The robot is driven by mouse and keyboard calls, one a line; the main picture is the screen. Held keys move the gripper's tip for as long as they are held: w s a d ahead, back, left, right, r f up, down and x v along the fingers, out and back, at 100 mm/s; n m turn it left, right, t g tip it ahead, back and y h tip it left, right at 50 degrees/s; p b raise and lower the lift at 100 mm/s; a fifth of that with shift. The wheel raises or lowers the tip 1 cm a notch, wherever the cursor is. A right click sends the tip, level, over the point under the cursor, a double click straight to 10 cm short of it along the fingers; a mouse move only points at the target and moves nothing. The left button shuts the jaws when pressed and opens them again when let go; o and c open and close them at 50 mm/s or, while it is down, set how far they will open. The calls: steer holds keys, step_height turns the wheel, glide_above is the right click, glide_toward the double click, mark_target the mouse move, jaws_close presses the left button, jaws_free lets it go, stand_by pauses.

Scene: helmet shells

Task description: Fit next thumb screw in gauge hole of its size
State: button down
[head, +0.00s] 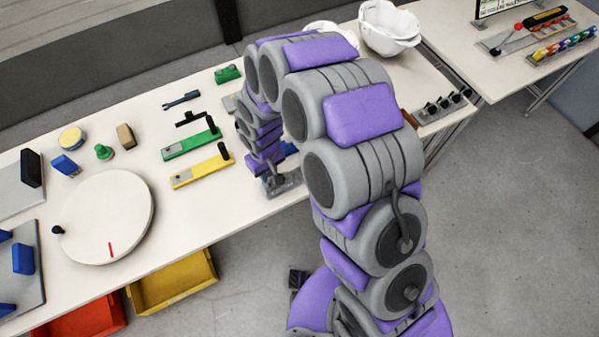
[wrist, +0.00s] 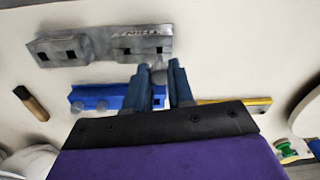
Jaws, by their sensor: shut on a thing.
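In the wrist view my gripper (wrist: 160,72) points at the table with its two blue fingers closed on a small grey rounded piece (wrist: 159,77), apparently the thumb screw. Its lower part is hidden. A blue bar (wrist: 115,98) lies just under and beside the fingers, with round studs at its left and a square hole near the fingers. A grey block (wrist: 100,44) with several square dark holes and raised lettering lies beyond the fingertips. I cannot tell whether the screw touches the bar. In the head view my gripper (head: 277,180) is low at the table's front edge, partly hidden by my arm.
Yellow (head: 200,173) and green (head: 190,145) bars with black knobs lie left of my gripper. A white turntable (head: 105,218) is farther left. A rack of black-knobbed pieces (head: 445,106) and a white helmet shell (head: 388,28) are to the right.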

steer(key=shift+f, duration=0.2)
stand_by(0.5)
steer(key=shift+f, duration=0.35)
steer(key=shift+f, duration=0.85)
stand_by(1.3)
steer(key=shift+r, duration=0.15)
steer(key=shift+r+p, duration=0.45)
steer(key=shift+r, duration=0.85)
steer(key=shift+f, duration=1.45)
stand_by(1.1)
steer(key=shift+r, duration=0.1)
steer(key=shift+r+p, duration=0.35)
steer(key=shift+r, duration=0.95)
